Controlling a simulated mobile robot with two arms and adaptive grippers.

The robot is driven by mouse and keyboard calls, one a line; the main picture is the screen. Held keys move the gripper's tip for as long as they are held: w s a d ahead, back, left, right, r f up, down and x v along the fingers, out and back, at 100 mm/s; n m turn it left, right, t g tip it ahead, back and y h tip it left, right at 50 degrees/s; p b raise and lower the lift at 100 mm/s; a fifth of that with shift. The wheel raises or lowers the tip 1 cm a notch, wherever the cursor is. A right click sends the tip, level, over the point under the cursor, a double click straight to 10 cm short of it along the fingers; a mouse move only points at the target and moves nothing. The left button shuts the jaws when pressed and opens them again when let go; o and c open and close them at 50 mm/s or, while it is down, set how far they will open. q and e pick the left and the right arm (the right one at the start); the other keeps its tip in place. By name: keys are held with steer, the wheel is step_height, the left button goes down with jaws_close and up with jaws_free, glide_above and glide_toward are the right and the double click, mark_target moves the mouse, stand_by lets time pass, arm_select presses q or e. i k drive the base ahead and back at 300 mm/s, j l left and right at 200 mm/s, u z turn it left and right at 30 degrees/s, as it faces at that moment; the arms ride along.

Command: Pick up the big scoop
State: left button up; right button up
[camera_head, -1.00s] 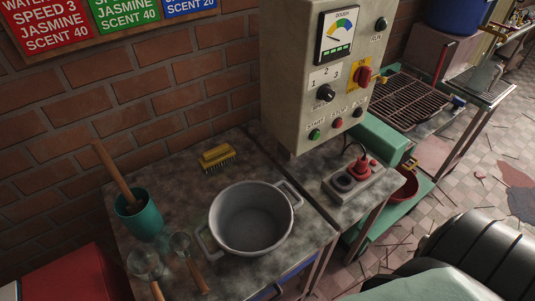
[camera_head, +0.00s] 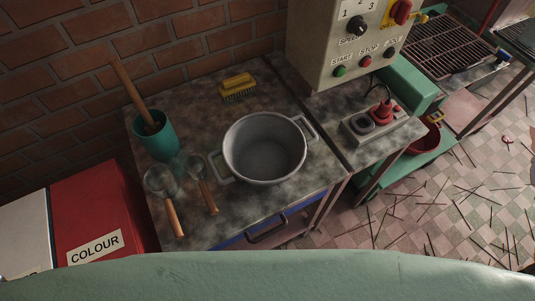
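Two scoops with wooden handles lie on the dark metal table (camera_head: 245,222), left of the pot. The big scoop (camera_head: 159,180) is the left one, with a round metal bowl and its handle pointing toward the table's front edge. A small scoop (camera_head: 197,169) lies to its right, close to the pot. Both scoops lie apart from any gripper. Neither of my grippers is in view.
A grey two-handled pot (camera_head: 264,147) stands right of the scoops. A teal cup (camera_head: 155,141) with a wooden-handled tool stands behind them. A yellow brush (camera_head: 237,86) lies at the back. A red box labelled COLOUR (camera_head: 101,215) stands left of the table. A control box (camera_head: 345,55) stands at back right.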

mark_target(160, 179)
steer(key=k+j+u, duration=0.4)
steer(key=j+u, duration=0.2)
steer(key=u, duration=1.8)
